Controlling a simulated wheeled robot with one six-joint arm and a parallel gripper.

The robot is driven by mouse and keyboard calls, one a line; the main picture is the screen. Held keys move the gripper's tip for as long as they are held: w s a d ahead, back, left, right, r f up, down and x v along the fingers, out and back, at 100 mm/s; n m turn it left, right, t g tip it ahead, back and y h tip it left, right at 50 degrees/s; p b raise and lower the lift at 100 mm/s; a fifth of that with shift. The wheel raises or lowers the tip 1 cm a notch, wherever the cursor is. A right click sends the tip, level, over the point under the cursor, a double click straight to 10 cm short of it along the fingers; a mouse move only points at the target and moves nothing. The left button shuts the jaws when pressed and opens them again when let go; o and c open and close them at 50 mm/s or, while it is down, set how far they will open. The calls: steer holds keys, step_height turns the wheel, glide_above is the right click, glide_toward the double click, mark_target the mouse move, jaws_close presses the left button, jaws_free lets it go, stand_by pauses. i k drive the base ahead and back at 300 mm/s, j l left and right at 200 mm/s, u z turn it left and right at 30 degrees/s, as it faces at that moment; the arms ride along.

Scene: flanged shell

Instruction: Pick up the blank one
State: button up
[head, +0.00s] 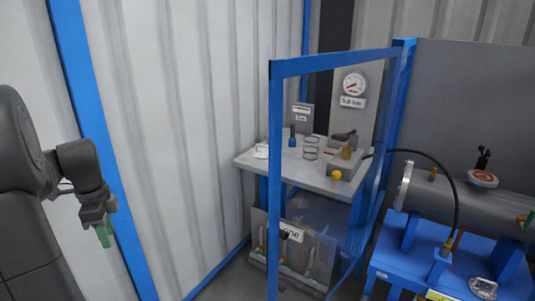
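My gripper (103,228) hangs at the left, pointing down, well apart from the tables. A green part shows at its tip; I cannot tell whether it is a finger pad or a held object, or whether the fingers are open. No item can clearly be made out as the blank one. A grey flanged cylinder (452,198) lies on a blue bench (400,262) at the right. A small round metal piece (483,288) lies near that bench's front. A grey table (255,168) holds a coil (311,148), a small blue item (292,139) and a white piece (261,152).
A blue-framed screen (274,190) stands before the table. A grey block (340,172) with a yellow knob sits on the table, below a pressure gauge (354,84). A black hose (452,185) arches over the cylinder. A corrugated wall (170,130) is behind.

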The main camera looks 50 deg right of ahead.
mark_target(262, 154)
steer(key=i+l+z, duration=0.25)
steer(key=z, duration=0.2)
steer(key=i+l+z, duration=0.1)
steer(key=i+z, duration=0.6)
steer(key=z, duration=0.2)
steer(key=i+z, duration=0.45)
steer(key=i+l+u, duration=0.15)
steer(key=i, duration=0.4)
steer(key=i+l+u, duration=0.1)
steer(key=i, duration=0.5)
